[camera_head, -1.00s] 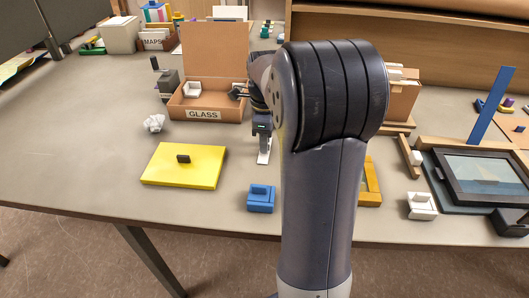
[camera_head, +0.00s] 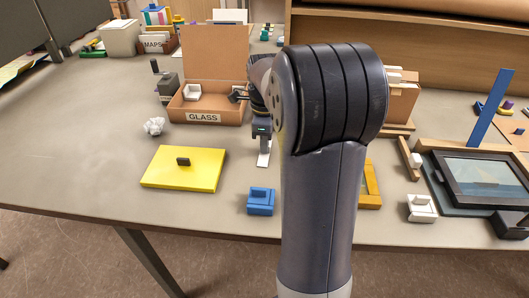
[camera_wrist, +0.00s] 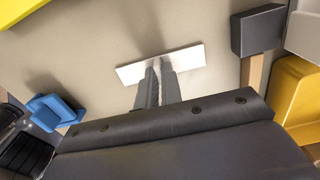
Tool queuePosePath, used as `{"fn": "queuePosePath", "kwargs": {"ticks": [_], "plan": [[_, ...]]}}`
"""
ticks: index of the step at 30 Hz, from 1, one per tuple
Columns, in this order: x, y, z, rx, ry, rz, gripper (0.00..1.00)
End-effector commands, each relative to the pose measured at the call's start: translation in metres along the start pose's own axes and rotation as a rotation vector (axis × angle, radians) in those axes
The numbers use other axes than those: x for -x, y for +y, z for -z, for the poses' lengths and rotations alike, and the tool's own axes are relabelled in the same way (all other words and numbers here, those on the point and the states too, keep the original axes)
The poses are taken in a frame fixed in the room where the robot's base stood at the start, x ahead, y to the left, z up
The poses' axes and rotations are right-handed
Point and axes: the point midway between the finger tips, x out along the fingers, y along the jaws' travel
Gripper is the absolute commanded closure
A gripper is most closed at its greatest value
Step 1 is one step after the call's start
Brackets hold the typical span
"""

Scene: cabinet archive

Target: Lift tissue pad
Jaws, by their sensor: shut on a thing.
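A thin white rectangular pad (camera_wrist: 190,58), which I take to be the tissue pad, shows in the wrist view at the fingertips. My gripper (camera_wrist: 158,68) is shut on the middle of it, and the pad sticks out on both sides of the fingers. In the head view, the white pad (camera_head: 264,158) shows below my gripper (camera_head: 264,143), left of my arm's large dark joint. I cannot tell whether the pad is clear of the table.
An open cardboard box marked GLASS (camera_head: 182,113) stands behind left. A yellow slab (camera_head: 200,172) with a dark knob and a blue block (camera_head: 260,201) lie nearer. A framed picture (camera_head: 485,175) lies at right. My arm hides the middle of the table (camera_head: 95,150).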

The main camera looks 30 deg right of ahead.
Motion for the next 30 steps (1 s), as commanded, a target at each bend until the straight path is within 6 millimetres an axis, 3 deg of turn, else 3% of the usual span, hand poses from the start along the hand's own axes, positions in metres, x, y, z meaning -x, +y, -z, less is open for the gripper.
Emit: {"fn": "queuePosePath", "kwargs": {"ticks": [17, 30], "plan": [[0.001, 0.0, 0.0, 0.0, 0.0, 0.0, 1.0], [0.021, 0.0, 0.0, 0.0, 0.0, 0.0, 1.0]]}}
